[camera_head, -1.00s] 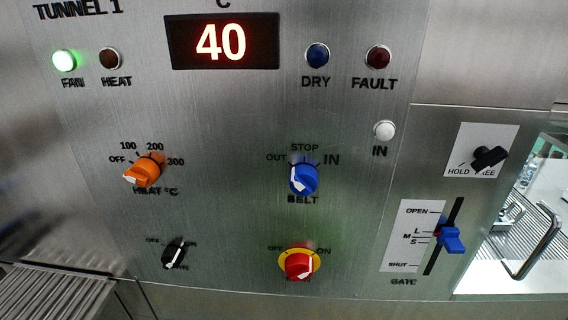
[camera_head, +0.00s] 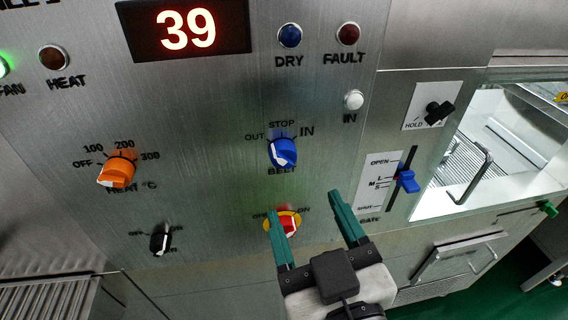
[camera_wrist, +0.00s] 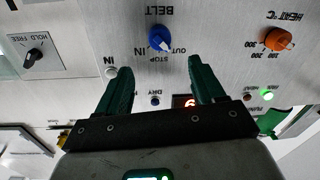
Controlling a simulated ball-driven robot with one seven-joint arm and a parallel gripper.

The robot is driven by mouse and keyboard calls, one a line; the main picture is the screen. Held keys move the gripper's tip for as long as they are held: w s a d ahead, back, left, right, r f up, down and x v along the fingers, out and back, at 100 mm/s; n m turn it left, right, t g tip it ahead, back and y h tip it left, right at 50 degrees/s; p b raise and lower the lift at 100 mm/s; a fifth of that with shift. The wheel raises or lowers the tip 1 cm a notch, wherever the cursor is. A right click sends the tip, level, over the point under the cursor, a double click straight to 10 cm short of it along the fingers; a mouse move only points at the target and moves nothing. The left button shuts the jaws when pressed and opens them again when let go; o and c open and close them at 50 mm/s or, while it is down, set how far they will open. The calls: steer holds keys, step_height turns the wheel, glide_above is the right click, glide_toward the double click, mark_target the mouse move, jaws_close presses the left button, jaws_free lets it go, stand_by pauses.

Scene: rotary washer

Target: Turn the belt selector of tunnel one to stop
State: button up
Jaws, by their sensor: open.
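The belt selector (camera_head: 283,152) is a blue knob with a white pointer, on the steel panel of tunnel one. Labels OUT, STOP and IN are set around its upper side. Its white pointer leans up and left toward OUT. In the wrist view, which is upside down, the knob (camera_wrist: 159,39) shows beyond and between the finger tips, pointer toward OUT. My gripper (camera_head: 308,212) is open and empty, with green fingers. In the head view it is below and right of the knob, apart from it, and its left finger partly covers the red and yellow knob (camera_head: 289,224).
An orange heat knob (camera_head: 117,172) and a small black knob (camera_head: 160,239) are to the left. A blue gate slider (camera_head: 407,181) and black hold/free knob (camera_head: 438,112) are to the right. The panel around the belt selector is flat and clear.

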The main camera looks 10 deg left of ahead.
mark_target(287, 163)
steer(key=x, duration=0.8)
steer(key=shift+w+a, duration=0.1)
steer(key=shift+w, duration=0.2)
steer(key=shift+w+a+f, duration=0.1)
steer(key=shift+w+a, duration=0.15)
steer(key=shift+w, duration=0.45)
steer(key=c, duration=1.1)
